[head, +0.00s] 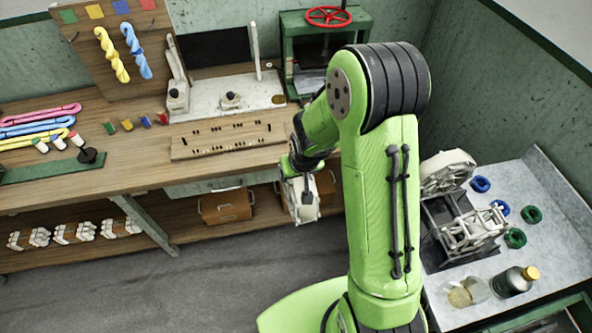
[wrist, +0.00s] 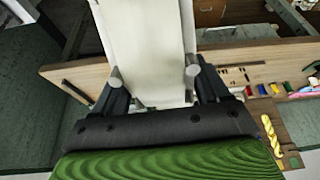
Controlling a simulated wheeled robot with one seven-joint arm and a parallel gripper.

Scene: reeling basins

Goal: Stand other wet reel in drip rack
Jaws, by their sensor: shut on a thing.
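My gripper (wrist: 154,78) is shut on a pale, smooth, band-like piece (wrist: 148,40), held between its two fingers. Most of that piece is cut off in the wrist view. In the head view my gripper (head: 298,188) hangs in front of the wooden bench with the white piece below it; I cannot tell its full shape. On the grey counter at right, a dark slatted rack (head: 432,222) is partly hidden by my arm. A white openwork reel frame (head: 472,232) lies at it, and a round white reel-like drum (head: 447,174) is behind.
The wooden bench (head: 130,170) carries a pegged board (head: 228,138), coloured skeins and a grey machine. A red-wheeled press (head: 328,18) stands behind. Blue and green rings (head: 481,184), a jar and a dark bottle (head: 513,281) are on the right counter. Floor between is clear.

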